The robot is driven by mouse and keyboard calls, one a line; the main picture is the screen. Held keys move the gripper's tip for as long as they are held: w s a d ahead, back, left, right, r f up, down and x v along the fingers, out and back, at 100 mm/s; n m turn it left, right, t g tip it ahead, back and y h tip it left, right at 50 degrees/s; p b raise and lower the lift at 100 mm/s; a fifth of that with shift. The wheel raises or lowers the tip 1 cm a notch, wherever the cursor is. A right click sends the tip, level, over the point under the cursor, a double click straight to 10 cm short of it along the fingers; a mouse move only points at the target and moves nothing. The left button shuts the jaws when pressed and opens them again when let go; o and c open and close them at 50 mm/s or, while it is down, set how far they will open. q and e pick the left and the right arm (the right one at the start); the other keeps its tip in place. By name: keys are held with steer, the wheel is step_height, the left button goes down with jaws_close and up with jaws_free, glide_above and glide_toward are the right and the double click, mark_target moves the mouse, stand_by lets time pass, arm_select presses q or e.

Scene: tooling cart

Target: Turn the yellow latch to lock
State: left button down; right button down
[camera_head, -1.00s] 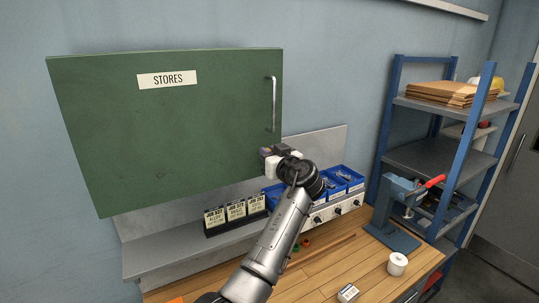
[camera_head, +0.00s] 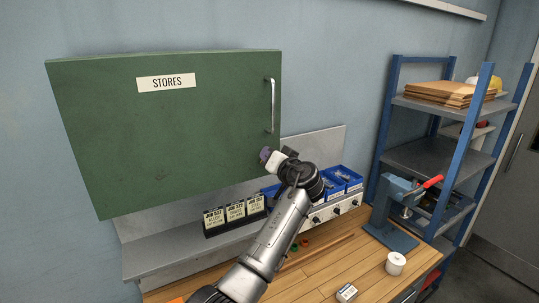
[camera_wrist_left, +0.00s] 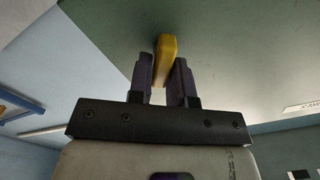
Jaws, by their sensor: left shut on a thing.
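The yellow latch (camera_wrist_left: 166,46) sits on the green STORES cabinet door (camera_head: 170,130) near its lower right corner. In the left wrist view it stands between the two dark fingers of my left gripper (camera_wrist_left: 163,78), which is shut on it. The latch looks nearly upright in that view, slightly tilted. In the head view my left gripper (camera_head: 266,155) is against the door's lower right corner and hides the latch. My right gripper is in neither view.
A vertical metal handle (camera_head: 272,105) is on the door's right edge, above my gripper. Below are job cards (camera_head: 235,212), blue bins (camera_head: 345,178) and a wooden bench (camera_head: 330,255). A press (camera_head: 392,215) and blue shelving (camera_head: 440,155) stand to the right.

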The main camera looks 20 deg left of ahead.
arm_select(q)
steer(key=m, duration=0.2)
steer(key=m+p, duration=0.1)
steer(key=m, duration=0.2)
steer(key=shift+w+d+f+m, duration=0.15)
steer(key=shift+m, duration=0.15)
steer(key=m+p, duration=0.1)
steer(key=m, duration=0.1)
steer(key=m+p, duration=0.1)
steer(key=shift+f+m, duration=0.2)
steer(key=shift+m, duration=0.2)
steer(key=shift+f+m, duration=0.1)
steer(key=shift+m, duration=0.7)
steer(key=shift+p, duration=0.3)
steer(key=c, duration=1.1)
jaws_free()
steer(key=shift+d+f, duration=0.1)
steer(key=shift+b+v, duration=2.35)
steer(key=shift+v, duration=4.55)
